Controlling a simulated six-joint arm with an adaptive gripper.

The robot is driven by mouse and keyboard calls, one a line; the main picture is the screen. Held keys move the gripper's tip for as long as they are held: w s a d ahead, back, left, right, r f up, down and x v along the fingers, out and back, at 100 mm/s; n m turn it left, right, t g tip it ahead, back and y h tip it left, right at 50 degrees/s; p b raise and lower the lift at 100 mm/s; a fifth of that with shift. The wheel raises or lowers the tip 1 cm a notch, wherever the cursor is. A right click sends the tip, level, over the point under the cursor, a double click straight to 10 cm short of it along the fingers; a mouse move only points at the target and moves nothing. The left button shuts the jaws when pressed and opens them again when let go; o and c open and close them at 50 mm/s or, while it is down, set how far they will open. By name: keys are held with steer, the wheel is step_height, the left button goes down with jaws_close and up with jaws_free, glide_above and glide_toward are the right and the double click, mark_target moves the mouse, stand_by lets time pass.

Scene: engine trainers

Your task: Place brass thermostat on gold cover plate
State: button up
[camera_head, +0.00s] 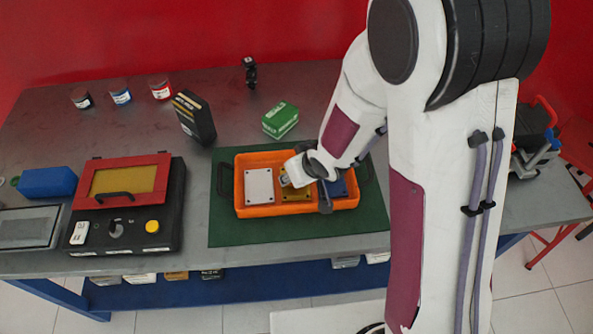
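An orange tray (246,206) holds a white-grey plate (259,187), the gold cover plate (294,194) and a blue plate (338,187), side by side. My arm reaches over the tray from the right. My gripper (318,184) is over the gold plate and the gap toward the blue plate. The wrist covers the gold plate's upper part. The fingertips are too small and too covered to tell whether they are open or shut. I cannot make out the brass thermostat; it may be hidden by my wrist and gripper.
The tray sits on a green mat (225,228). A green box (280,120) and a dark upright device (193,117) stand behind it. A black control unit (158,211) with a red-framed panel stands left. Several jars line the back left. The back-middle table is fairly clear.

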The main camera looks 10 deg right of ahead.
steer(key=shift+f, duration=0.1)
stand_by(0.3)
steer(key=o, duration=1.1)
steer(key=shift+r, duration=0.2)
steer(key=shift+v, duration=2.6)
steer(key=shift+d, duration=0.1)
